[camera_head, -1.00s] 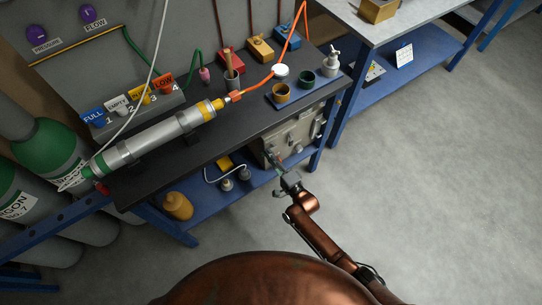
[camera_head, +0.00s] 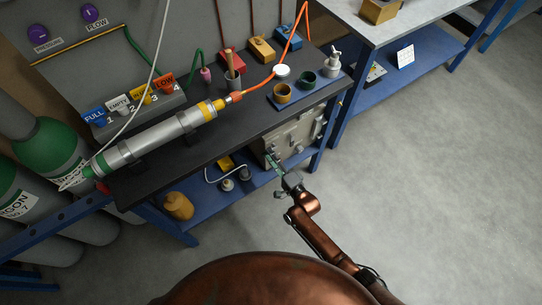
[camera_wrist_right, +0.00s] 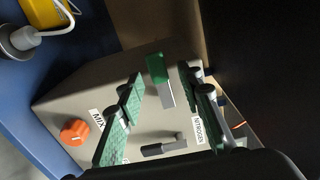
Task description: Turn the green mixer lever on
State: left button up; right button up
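The grey mixer box (camera_head: 292,139) sits on the blue lower shelf under the bench; the right wrist view shows its face (camera_wrist_right: 85,87) close up. A lever with a green grip (camera_wrist_right: 157,69) and grey stem stands out from that face. My right gripper (camera_wrist_right: 161,82) is open, with one green-padded finger on each side of the lever; I cannot tell whether either touches it. In the head view my right gripper (camera_head: 271,167) is at the box's front, where the lever is hard to make out. My left gripper is out of view.
The box also carries an orange knob (camera_wrist_right: 75,132) by a "MIX" label, a dark lever (camera_wrist_right: 164,147) and a "NITROGEN" label (camera_wrist_right: 199,132). A white plug and cable (camera_wrist_right: 22,38) lie beside it. The black benchtop (camera_head: 215,145) is above; open floor (camera_head: 430,200) lies right.

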jog(key=v, duration=1.1)
jog(key=shift+s+d, duration=0.15)
jog(key=shift+s, duration=0.1)
